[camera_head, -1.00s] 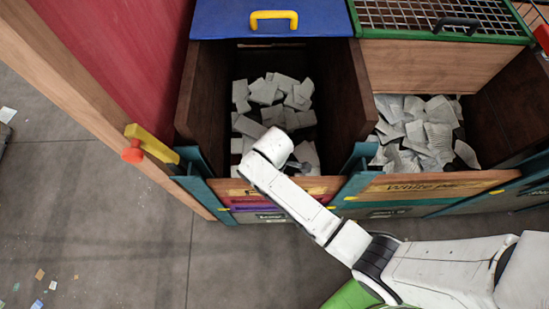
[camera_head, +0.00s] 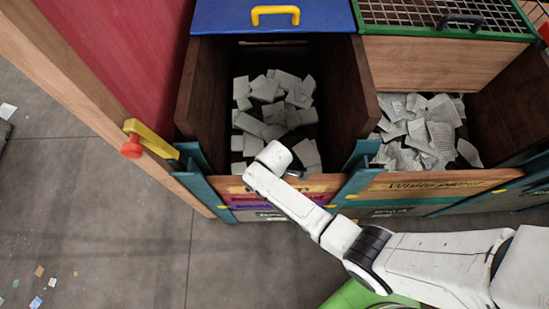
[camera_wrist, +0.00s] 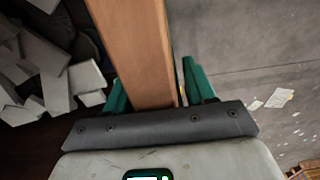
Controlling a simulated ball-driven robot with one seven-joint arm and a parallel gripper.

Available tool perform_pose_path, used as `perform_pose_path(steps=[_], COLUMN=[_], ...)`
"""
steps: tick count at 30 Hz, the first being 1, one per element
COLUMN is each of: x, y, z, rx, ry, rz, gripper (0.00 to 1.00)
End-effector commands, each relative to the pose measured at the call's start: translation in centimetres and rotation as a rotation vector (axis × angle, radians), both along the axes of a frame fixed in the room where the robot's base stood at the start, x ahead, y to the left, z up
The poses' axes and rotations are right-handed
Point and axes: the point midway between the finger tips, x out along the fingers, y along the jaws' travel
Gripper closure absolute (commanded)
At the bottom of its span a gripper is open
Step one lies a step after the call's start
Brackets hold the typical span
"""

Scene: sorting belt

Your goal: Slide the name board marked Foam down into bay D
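The top wooden board (camera_head: 232,187) spans the front of the bay under the blue lid, between teal posts. Its dark lettering is mostly hidden by my arm, so I cannot read the name. My gripper (camera_head: 298,175) is at this board's top edge, largely hidden behind my wrist. In the wrist view, the teal fingers of my gripper (camera_wrist: 157,88) stand on either side of the wooden board (camera_wrist: 137,45). The left finger is close against it or partly behind it, and a narrow gap shows at the right finger. The bay holds grey-white blocks (camera_head: 268,88).
Red and purple strips lie below the board. A neighbouring bay at right holds crumpled paper (camera_head: 425,130) behind a board marked White paper (camera_head: 425,184). A yellow bracket with a red knob (camera_head: 131,148) juts out at left. Grey floor (camera_head: 110,235) in front is open, with scattered scraps.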

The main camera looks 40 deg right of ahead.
Motion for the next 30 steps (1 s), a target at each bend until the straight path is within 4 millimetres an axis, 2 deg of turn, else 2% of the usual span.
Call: perform_pose_path(steps=[1,15,17,27,28,30], x=[-0.01,-0.03,-0.03,-0.03,-0.03,-0.03], y=[0.00,0.00,0.00,-0.01,-0.01,-0.01], z=[0.00,0.00,0.00,0.00,0.00,0.00], rx=[0.000,0.000,0.000,-0.001,-0.001,-0.001], ry=[0.000,0.000,0.000,0.001,0.001,0.001], rz=[0.000,0.000,0.000,0.000,0.000,0.000], gripper=[0.51,0.96,1.00,1.00,0.67,0.73])
